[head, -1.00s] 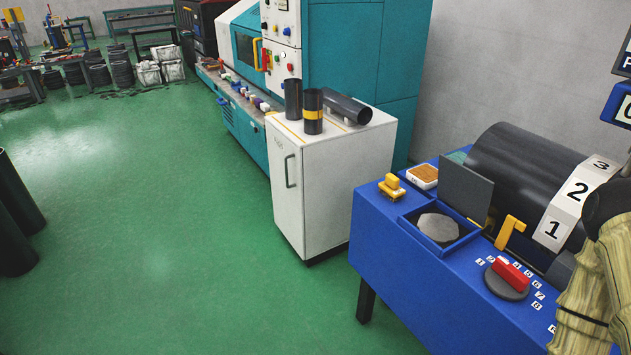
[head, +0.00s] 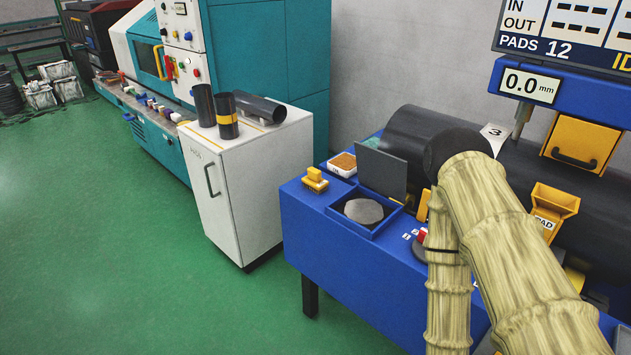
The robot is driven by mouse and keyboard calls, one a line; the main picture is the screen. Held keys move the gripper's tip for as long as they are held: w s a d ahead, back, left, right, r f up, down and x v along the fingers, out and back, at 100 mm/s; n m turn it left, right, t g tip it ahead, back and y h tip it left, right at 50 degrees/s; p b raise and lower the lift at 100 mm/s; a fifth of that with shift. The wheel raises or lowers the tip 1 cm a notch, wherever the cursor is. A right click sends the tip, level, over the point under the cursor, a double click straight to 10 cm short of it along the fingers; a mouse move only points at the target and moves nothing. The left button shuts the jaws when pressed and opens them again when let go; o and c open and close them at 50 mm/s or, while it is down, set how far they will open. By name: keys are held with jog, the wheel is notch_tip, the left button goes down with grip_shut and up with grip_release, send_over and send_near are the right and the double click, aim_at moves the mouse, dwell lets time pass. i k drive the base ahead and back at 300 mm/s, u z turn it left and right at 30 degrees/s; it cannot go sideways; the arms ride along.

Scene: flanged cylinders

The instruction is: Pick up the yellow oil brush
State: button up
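A small yellow block-shaped thing with a raised grip, which looks like the oil brush (head: 315,179), stands at the back left corner of the blue bench (head: 300,225). Nothing touches it from above. My arm, in a pale ribbed sleeve, covers the right part of the head view in front of the bench. My gripper is not in view, so whether it is open or shut does not show.
Right of the brush are an open blue tray (head: 339,214) with a grey disc (head: 363,211), a white box (head: 342,164) and an upright dark plate (head: 381,172). A large black cylinder (head: 410,128) lies behind. A white cabinet (head: 225,200) bears black tubes. Green floor is clear at left.

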aim_at(313, 180)
jog(key=u, duration=0.55)
jog(key=i, duration=0.55)
jog(key=u, duration=0.2)
